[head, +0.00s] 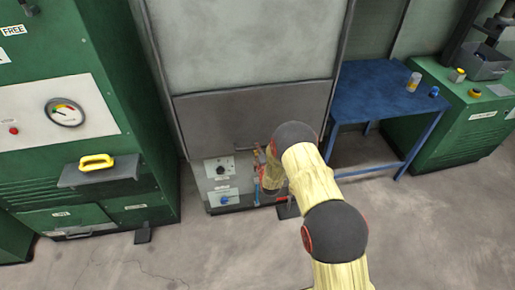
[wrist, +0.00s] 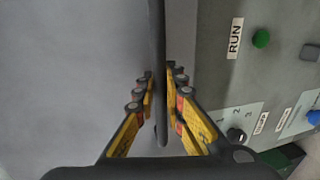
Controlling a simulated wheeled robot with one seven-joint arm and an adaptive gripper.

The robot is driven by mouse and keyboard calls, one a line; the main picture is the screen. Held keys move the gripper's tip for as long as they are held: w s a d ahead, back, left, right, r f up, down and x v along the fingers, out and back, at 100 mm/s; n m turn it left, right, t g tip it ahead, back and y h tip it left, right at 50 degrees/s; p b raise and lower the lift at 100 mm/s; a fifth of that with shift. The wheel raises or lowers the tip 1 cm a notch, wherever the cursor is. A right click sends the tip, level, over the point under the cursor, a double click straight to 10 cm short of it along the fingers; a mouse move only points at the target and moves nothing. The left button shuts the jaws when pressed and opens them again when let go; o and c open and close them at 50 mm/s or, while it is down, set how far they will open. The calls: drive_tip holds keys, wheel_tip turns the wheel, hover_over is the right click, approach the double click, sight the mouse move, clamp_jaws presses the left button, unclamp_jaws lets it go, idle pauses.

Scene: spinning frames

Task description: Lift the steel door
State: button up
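The steel door (head: 250,115) is a dull grey panel on the middle machine, and it is down, just above the control panels. A thin dark handle bar (head: 245,148) runs along its lower part. In the wrist view a dark bar (wrist: 158,50), which looks like this handle, runs from the top edge down between my fingers, with smooth grey surface (wrist: 70,80) to its left. My gripper (wrist: 160,76) has one yellow finger on each side of the bar, with the tips very close to it. Whether they press on it is unclear. In the head view my arm partly hides the gripper (head: 262,163).
Control panels (head: 220,167) with knobs sit below the door; a green RUN button (wrist: 261,39) and a black knob (wrist: 236,136) are right of my fingers. A blue table (head: 380,90) stands to the right, a green machine (head: 70,180) to the left. The front floor is open.

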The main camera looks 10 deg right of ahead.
drive_tip(key=shift+f, duration=0.1)
clamp_jaws()
idle(0.4)
wheel_tip(320, 180, up, 35)
drive_tip(key=p, duration=0.8)
drive_tip(key=o, duration=0.5)
unclamp_jaws()
drive_tip(key=v, duration=1.2)
